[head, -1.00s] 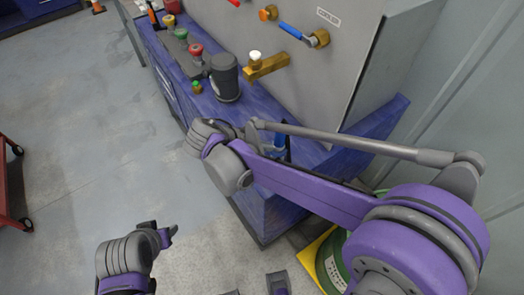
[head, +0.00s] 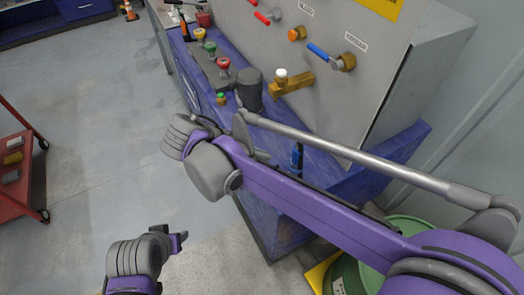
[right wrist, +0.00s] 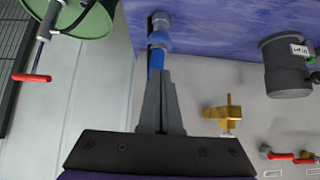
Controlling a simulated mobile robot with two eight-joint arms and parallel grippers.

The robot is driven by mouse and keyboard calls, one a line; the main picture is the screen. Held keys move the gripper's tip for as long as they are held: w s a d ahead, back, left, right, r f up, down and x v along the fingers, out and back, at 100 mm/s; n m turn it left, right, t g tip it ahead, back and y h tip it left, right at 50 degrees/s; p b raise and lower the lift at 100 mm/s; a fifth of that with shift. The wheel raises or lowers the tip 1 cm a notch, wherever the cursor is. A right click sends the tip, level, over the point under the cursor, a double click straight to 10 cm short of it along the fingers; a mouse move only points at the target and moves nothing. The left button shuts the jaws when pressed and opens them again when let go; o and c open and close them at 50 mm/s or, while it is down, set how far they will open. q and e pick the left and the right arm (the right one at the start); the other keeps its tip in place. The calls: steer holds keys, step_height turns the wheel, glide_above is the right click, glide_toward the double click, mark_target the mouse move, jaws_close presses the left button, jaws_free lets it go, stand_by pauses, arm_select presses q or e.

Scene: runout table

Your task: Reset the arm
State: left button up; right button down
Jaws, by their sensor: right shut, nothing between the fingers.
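My right arm reaches in from the lower right of the head view, over the blue-purple bench (head: 275,222). Its hand lies at the far end, largely hidden behind the arm links. In the right wrist view my right gripper (right wrist: 160,76) is shut and empty. A slim blue object (right wrist: 157,57) shows just beyond its fingertips; I cannot tell if they touch. That object also shows in the head view (head: 297,156), between my arm links. My left gripper (head: 179,241) shows small at the lower left, away from the bench; I cannot tell its opening.
A grey panel (head: 310,95) with a blue-handled valve (head: 320,53) and a brass valve (head: 290,84) rises behind the bench. A dark motor (head: 249,90) stands on the bench. A green drum (head: 400,226) is at the lower right, a red cart (head: 22,190) at left. Floor between is clear.

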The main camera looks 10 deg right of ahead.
steer(key=s+d+f+n+t+y, duration=0.2)
steer(key=s+d+f+n+y, duration=0.6)
steer(key=s+d+f+n, duration=0.3)
steer(key=shift+s+d+n+t, duration=0.2)
steer(key=shift+s+n+t, duration=0.1)
steer(key=shift+s+n, duration=1.1)
steer(key=shift+w, duration=0.15)
